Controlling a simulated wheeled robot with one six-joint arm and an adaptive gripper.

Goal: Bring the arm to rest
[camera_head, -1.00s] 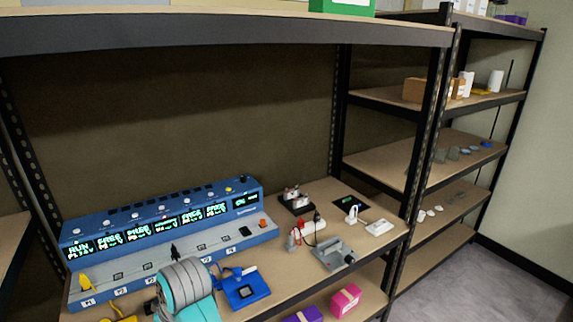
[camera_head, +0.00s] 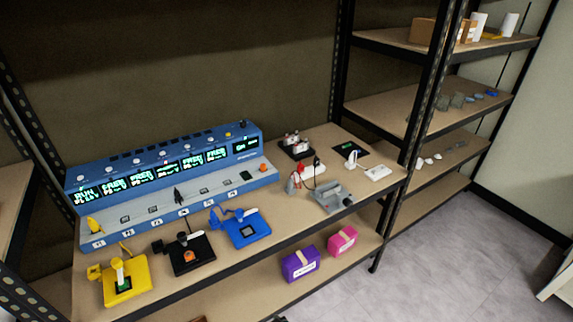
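My arm and my gripper do not show in the current head view, so whether the gripper is open or shut is hidden. A long blue multi-station machine (camera_head: 172,190) with lit green displays stands on the middle shelf board. In front of it stand a yellow device (camera_head: 122,284) holding a white-and-green piece, a black device (camera_head: 188,254) with an orange spot, and a blue device (camera_head: 240,229).
A grey device (camera_head: 331,194), a white device (camera_head: 376,171) and a dark rack (camera_head: 295,146) stand on the shelf's right. Purple (camera_head: 300,264) and pink (camera_head: 342,240) boxes lie on the lower shelf. A second shelf unit (camera_head: 480,103) stands right. Grey floor (camera_head: 430,265) is clear.

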